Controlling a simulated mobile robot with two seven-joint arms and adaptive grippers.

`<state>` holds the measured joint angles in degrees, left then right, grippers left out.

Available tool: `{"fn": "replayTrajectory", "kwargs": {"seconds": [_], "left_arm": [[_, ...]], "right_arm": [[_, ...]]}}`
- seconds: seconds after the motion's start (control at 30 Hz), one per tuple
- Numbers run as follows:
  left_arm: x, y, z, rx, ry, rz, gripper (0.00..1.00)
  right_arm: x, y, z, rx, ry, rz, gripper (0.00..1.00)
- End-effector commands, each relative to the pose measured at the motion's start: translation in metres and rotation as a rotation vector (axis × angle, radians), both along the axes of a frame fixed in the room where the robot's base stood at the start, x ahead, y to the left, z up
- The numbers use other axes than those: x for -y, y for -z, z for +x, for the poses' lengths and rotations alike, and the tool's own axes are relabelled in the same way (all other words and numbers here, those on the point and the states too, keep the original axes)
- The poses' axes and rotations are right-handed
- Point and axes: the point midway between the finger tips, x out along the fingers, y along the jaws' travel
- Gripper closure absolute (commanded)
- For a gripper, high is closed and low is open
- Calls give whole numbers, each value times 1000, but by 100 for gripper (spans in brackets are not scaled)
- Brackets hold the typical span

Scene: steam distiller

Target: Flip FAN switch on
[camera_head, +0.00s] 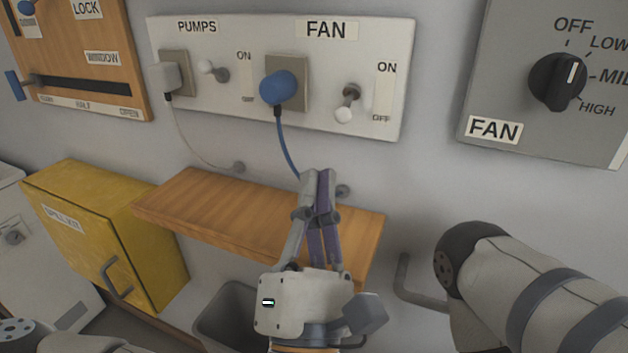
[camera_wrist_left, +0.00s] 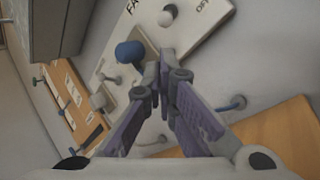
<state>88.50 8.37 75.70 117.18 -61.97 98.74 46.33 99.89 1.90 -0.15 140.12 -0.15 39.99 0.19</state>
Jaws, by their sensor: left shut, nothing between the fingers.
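The FAN switch (camera_head: 347,104) is a small toggle with a white tip on the white wall panel (camera_head: 225,98). Its tip points down, toward the OFF label and away from the ON label above. It also shows near the top of the left wrist view (camera_wrist_left: 168,15). My left gripper (camera_head: 318,178) is shut and empty. In the head view its fingertips appear below the switch and slightly to the left, apart from it. My left gripper also shows in the left wrist view (camera_wrist_left: 158,72). My right gripper is out of view.
A blue plug (camera_head: 277,87) with a hanging cable is left of the switch. The PUMPS toggle (camera_head: 208,67) is farther left. A wooden shelf (camera_head: 190,208) lies below the panel. A grey FAN dial box (camera_head: 505,90) is at right, and a yellow cabinet (camera_head: 75,220) at left.

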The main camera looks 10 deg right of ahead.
Motion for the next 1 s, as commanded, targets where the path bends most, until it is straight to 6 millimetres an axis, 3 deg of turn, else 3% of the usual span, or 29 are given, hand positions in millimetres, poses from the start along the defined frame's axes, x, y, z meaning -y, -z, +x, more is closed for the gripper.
{"fn": "replayTrajectory", "kwargs": {"seconds": [0.1, 0.4, 1.0], "left_arm": [[5, -19, 20, 9, -4, 0, 100], [14, -39, 53, 4, -1, 1, 100], [22, -42, 60, -21, 1, 16, 100]], "right_arm": [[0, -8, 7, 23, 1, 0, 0], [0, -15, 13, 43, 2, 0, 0], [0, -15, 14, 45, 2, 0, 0]]}}
